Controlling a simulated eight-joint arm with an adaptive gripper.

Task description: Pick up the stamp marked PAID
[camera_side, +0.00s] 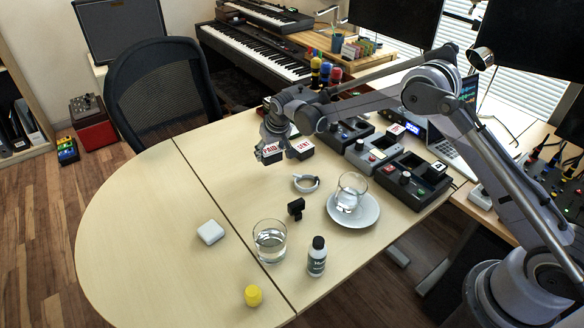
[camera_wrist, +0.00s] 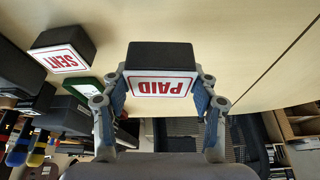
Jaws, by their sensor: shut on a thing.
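The stamp marked PAID (camera_side: 269,151) is a dark block with a white face and red letters, at the far side of the table. My gripper (camera_side: 271,143) is shut on it from above. In the wrist view, the PAID stamp (camera_wrist: 160,84) sits between the two fingers of my gripper (camera_wrist: 160,100), its lettering upside down. A similar stamp marked SENT (camera_side: 303,147) stands just to the right; it also shows in the wrist view (camera_wrist: 62,57), apart from my fingers. I cannot tell whether the PAID stamp touches the table.
Dark devices (camera_side: 410,182) stand right. The table's left is clear.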

